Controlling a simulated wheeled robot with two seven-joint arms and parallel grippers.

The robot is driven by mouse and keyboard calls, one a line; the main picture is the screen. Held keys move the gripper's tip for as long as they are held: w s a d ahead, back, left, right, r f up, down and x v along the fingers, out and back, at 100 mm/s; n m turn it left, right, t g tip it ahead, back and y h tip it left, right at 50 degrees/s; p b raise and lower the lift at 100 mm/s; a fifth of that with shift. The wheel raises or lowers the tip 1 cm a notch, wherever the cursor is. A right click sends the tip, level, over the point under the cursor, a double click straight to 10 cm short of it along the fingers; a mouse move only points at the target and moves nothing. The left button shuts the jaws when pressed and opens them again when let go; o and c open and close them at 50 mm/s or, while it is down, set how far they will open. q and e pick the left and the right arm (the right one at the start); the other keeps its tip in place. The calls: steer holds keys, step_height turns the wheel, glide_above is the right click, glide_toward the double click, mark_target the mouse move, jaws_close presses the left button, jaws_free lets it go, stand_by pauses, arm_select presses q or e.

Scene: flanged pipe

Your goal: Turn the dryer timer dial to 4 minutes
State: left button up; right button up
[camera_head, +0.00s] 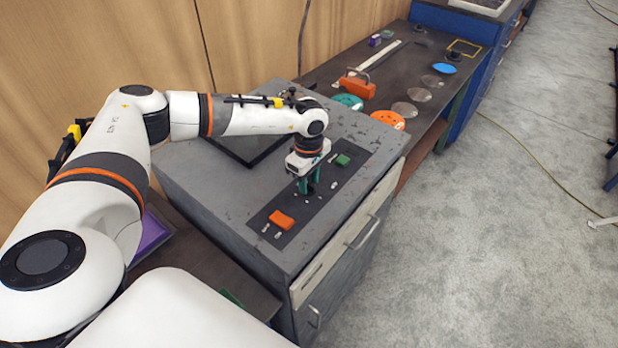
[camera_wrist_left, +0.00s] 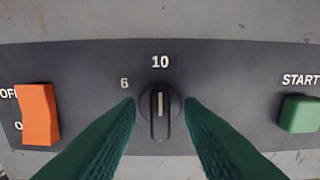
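The timer dial (camera_wrist_left: 160,127) is a black round knob with a raised bar and a pale pointer line. In the left wrist view its line points straight up at the printed 10, and a 6 is printed to the upper left. The 4 mark is not visible in this view. My left gripper (camera_wrist_left: 159,101) has its two green fingers on either side of the dial, with gaps to the bar. In the head view the left gripper (camera_head: 308,188) points down over the dark control panel (camera_head: 326,196), hiding the dial. My right gripper is not in view.
An orange OFF switch (camera_wrist_left: 37,114) is left of the dial, and a green START button (camera_wrist_left: 299,114) is to its right. The panel is on a worn grey cabinet (camera_head: 215,190). A dark bench (camera_head: 340,75) beyond holds an orange-handled object (camera_head: 357,87) and several discs.

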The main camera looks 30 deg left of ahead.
arm_select(q)
jaws_close()
